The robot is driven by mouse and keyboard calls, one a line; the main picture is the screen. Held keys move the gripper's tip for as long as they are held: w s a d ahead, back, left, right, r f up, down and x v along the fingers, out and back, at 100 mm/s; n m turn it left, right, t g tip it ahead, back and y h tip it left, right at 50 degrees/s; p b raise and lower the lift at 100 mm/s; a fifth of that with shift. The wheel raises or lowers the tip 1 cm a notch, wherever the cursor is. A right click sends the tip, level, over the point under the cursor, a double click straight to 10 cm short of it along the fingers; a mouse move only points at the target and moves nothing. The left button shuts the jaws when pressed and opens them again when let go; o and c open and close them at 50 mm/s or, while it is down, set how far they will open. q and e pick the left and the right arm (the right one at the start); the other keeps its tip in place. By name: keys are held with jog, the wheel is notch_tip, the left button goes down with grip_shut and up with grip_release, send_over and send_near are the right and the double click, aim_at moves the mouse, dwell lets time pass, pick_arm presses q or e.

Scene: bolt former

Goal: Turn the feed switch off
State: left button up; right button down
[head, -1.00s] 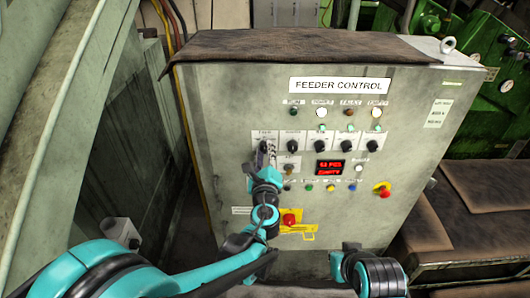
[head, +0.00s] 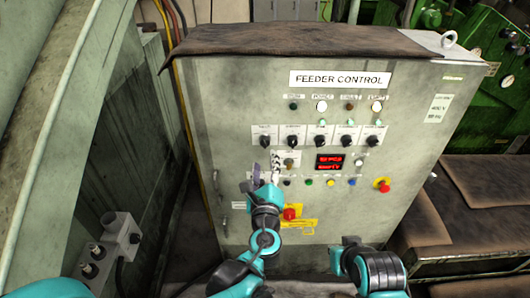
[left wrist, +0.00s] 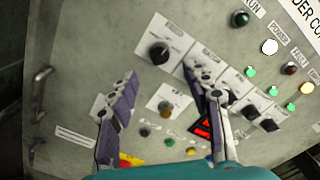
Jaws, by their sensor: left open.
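The grey feeder control cabinet (head: 225,120) stands ahead, with a row of several black rotary switches across its panel. The label words are too blurred to tell which is the feed switch. The leftmost switch (head: 264,140) is uncovered in the head view; its black knob also shows in the left wrist view (left wrist: 159,53). My left gripper (head: 266,168) is open and empty, just below that switch. In the left wrist view its two fingers (left wrist: 163,88) are spread, with a plate and orange-brown knob (left wrist: 167,106) showing between them.
A red display (head: 329,163), small coloured buttons and a red emergency button (head: 382,184) sit right of my gripper. A red knob on a yellow plate (head: 291,213) is below. A grey box with knobs (head: 110,250) stands lower left. Handles are on the cabinet's left.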

pick_arm(q)
jog(key=s, duration=0.4)
jog(key=shift+a, duration=0.15)
jog(key=s+a+f+n+g+y, duration=0.2)
jog(key=s+a+f+n+g, duration=0.15)
jog(key=a+n, duration=0.5)
jog(key=s+a+f+n+g+y, duration=0.2)
jog(key=a+f+n+g, duration=0.15)
jog(key=a+n, duration=0.45)
jog(key=s+a+f+n+g+h, duration=0.1)
jog(key=s+f+n+g+h, duration=0.2)
jog(key=s+n, duration=0.7)
jog(key=shift+s+f+g+h, duration=0.25)
jog(key=shift+f+g+h, duration=0.05)
jog(key=shift+g+h, duration=0.2)
jog(key=shift+a+n, duration=0.1)
jog(key=shift+n, duration=0.15)
